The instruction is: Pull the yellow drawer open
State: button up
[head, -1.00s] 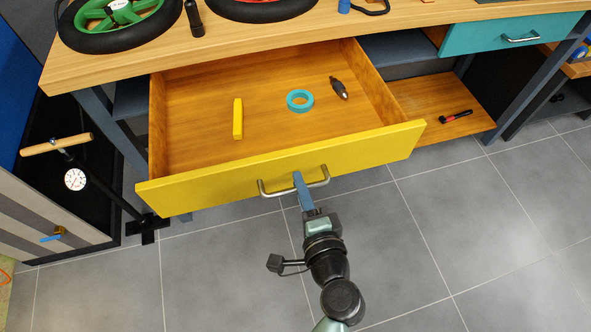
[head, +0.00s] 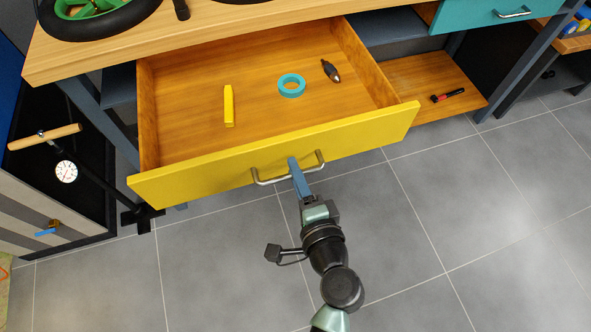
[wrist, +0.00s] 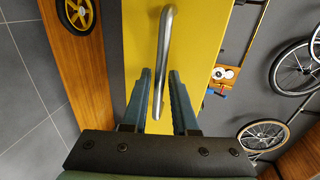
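The yellow drawer (head: 225,172) stands wide open under the workbench, its wooden inside in view. A grey metal bar handle (head: 263,176) is on its front; in the wrist view the handle (wrist: 166,40) runs between my two blue fingers. My gripper (head: 293,163) is at the handle, its fingers drawn close together on both sides of the bar. The wrist view shows my gripper (wrist: 160,75) with the yellow front (wrist: 205,40) beyond it. Finger contact with the bar is hard to make out.
The drawer holds a yellow bar (head: 229,106), a teal ring (head: 291,86) and a dark pointed tool (head: 331,71). A teal drawer (head: 480,14) is shut at right. A cabinet with a floor pump (head: 66,172) stands at left. The grey floor (head: 430,220) in front is clear.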

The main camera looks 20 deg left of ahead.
jog(key=v, duration=1.2)
jog(key=shift+s+d, duration=0.15)
jog(key=shift+s, duration=0.1)
jog(key=shift+r, duration=0.1)
jog(key=w+r+n+t+h, duration=0.2)
jog(key=w+r+n, duration=0.3)
jog(key=w+r, duration=0.65)
jog(key=w+d+r+n+t+h, duration=0.1)
jog(key=w+r+n+t, duration=0.1)
jog(key=r, duration=0.7)
jog(key=w+r+n+t+h, duration=0.1)
jog(key=w+r+n+t, duration=0.15)
jog(key=r, duration=0.75)
jog(key=s+r+t+h+p, duration=0.1)
jog(key=s+r+t+p, duration=0.1)
jog(key=r, duration=1.1)
jog(key=s+r+n+t+h+p, duration=0.1)
jog(key=s+r+t+h+p, duration=0.1)
jog(key=r+p, duration=0.5)
jog(key=s+r+t+h+p, duration=0.1)
jog(key=s+r+t+p, duration=0.3)
jog(key=r, duration=1.4)
jog(key=shift+s+d+r+n+h+p, duration=0.35)
jog(key=shift+s+h+p, duration=0.05)
jog(key=shift+s+p, duration=0.2)
jog(key=shift+f, duration=0.15)
